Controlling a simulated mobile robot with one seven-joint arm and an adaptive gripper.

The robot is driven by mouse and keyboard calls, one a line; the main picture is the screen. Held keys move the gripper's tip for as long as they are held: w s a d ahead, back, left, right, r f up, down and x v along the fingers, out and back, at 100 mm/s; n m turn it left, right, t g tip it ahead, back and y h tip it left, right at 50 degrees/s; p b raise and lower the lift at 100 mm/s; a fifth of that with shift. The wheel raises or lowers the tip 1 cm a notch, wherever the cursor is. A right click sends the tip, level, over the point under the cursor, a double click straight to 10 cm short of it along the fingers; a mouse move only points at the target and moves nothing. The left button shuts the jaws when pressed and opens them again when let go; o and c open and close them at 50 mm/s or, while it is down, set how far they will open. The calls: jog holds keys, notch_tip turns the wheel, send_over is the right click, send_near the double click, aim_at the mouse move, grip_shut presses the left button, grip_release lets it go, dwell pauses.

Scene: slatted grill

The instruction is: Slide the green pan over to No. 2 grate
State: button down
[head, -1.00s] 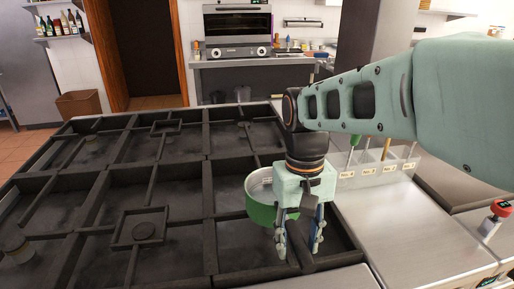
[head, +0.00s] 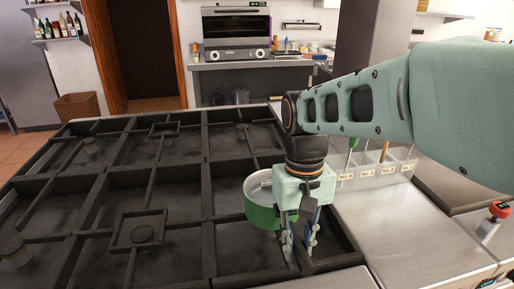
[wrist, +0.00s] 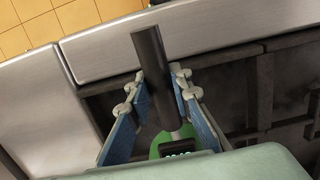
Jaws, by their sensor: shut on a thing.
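The green pan (head: 262,214), with a pale inside, sits on the dark slatted grill at its right side in the head view. Its dark handle (head: 304,265) points toward the front edge. My gripper (head: 300,248) is over the handle, with one finger on each side, and is shut on it. In the wrist view the handle (wrist: 149,55) runs between the blue-padded fingers, with a bit of the green pan (wrist: 162,145) below. My gripper hides part of the pan. I see no number on the grates (head: 208,190), so I cannot tell which is No. 2.
Dark raised bars divide the grill into several sections; the sections left of the pan hold no other pan. A pale bin with small labels (head: 372,173) and upright utensils stands right of the grill. A steel counter (head: 410,225) and red button (head: 500,209) are further right.

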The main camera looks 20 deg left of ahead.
jog(key=s+a+p, duration=0.2)
jog(key=s+a, duration=0.4)
jog(key=a, duration=0.4)
jog(key=shift+a+p, duration=0.4)
dwell(0.7)
jog(key=shift+a+r, duration=0.1)
jog(key=s+a+p, duration=0.3)
jog(key=s+a, duration=0.3)
jog(key=a, duration=0.4)
dwell(1.1)
jog(key=shift+s+a+p, duration=0.75)
jog(key=shift+s+a, duration=0.2)
jog(key=shift+a, duration=0.8)
jog(key=shift+s+a+p, duration=0.8)
jog(key=shift+s+a, duration=0.15)
jog(key=shift+a, duration=0.75)
jog(key=shift+s+a+p, duration=0.75)
jog(key=shift+s+a, duration=0.2)
jog(key=shift+a, duration=0.8)
